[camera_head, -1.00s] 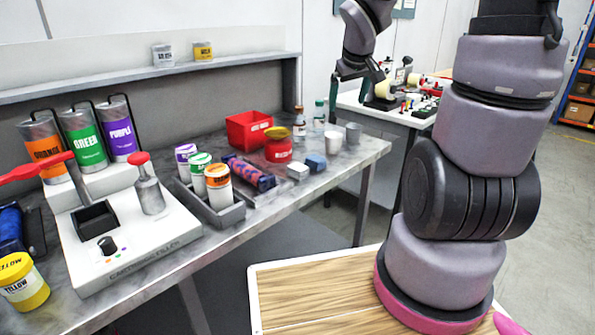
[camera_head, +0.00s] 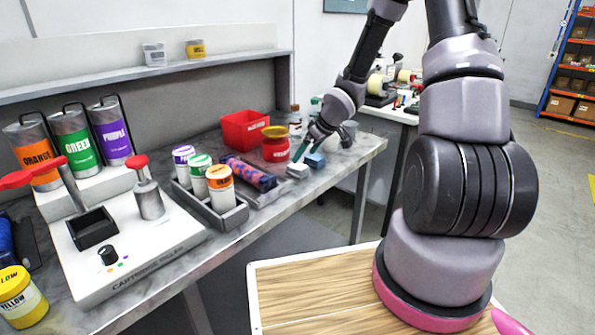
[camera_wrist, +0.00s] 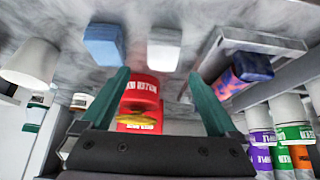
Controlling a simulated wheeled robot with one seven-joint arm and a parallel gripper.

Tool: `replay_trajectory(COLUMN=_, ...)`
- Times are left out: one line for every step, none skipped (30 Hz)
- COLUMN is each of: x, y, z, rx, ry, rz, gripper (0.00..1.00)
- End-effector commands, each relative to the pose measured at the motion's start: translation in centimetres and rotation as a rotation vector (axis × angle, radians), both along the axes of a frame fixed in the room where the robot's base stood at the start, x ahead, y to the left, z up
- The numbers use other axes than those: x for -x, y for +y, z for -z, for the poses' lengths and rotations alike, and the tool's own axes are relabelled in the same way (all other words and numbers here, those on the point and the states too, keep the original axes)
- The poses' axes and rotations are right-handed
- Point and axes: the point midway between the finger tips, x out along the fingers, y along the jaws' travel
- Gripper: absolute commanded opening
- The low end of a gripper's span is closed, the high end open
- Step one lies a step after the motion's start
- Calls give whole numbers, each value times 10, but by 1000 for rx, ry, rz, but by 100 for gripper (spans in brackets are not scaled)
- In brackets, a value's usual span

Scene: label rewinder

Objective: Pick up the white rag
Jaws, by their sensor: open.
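The white rag (camera_head: 297,171) is a small folded white block near the front edge of the grey workbench, beside a folded blue rag (camera_head: 315,160). In the wrist view the white rag (camera_wrist: 164,50) lies just beyond the fingertips, between their lines, and the blue rag (camera_wrist: 103,45) lies to its left. My gripper (camera_head: 301,151) is above and close to the white rag. In the wrist view my gripper (camera_wrist: 158,75) has its two green fingers wide apart with nothing held between them.
A red jar with a yellow lid (camera_head: 275,143) stands close to the gripper, also in the wrist view (camera_wrist: 138,105). A grey tray with a patterned roll (camera_head: 250,174) lies left of the rag. A red bin (camera_head: 244,130) is behind. Cups (camera_head: 348,133) stand to the right.

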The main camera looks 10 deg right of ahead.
Motion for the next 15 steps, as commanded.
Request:
replay_trajectory(x=-2, y=4, z=7, rx=0, ry=2, rz=-3, gripper=95)
replay_trajectory(x=-4, y=4, z=9, rx=0, ry=2, rz=-2, gripper=95)
replay_trajectory(x=-5, y=5, z=12, rx=0, ry=1, rz=-2, gripper=95)
replay_trajectory(x=-6, y=6, z=14, rx=0, ry=3, rz=-1, gripper=95)
replay_trajectory(x=-7, y=6, z=15, rx=1, ry=2, rz=0, gripper=95)
replay_trajectory(x=-8, y=6, z=16, rx=1, ry=2, rz=0, gripper=95)
replay_trajectory(x=-8, y=6, z=17, rx=1, ry=2, rz=0, gripper=95)
replay_trajectory(x=-9, y=7, z=18, rx=2, ry=1, rz=-1, gripper=95)
replay_trajectory(x=-9, y=8, z=21, rx=1, ry=0, rz=-1, gripper=95)
replay_trajectory(x=-10, y=9, z=23, rx=1, ry=2, rz=-1, gripper=95)
replay_trajectory(x=-11, y=11, z=27, rx=1, ry=3, rz=-1, gripper=95)
replay_trajectory(x=-12, y=13, z=32, rx=2, ry=4, rz=-3, gripper=95)
replay_trajectory(x=-13, y=14, z=36, rx=2, ry=4, rz=-3, gripper=95)
replay_trajectory(x=-15, y=17, z=40, rx=1, ry=3, rz=-3, gripper=95)
replay_trajectory(x=-17, y=18, z=45, rx=2, ry=3, rz=-1, gripper=95)
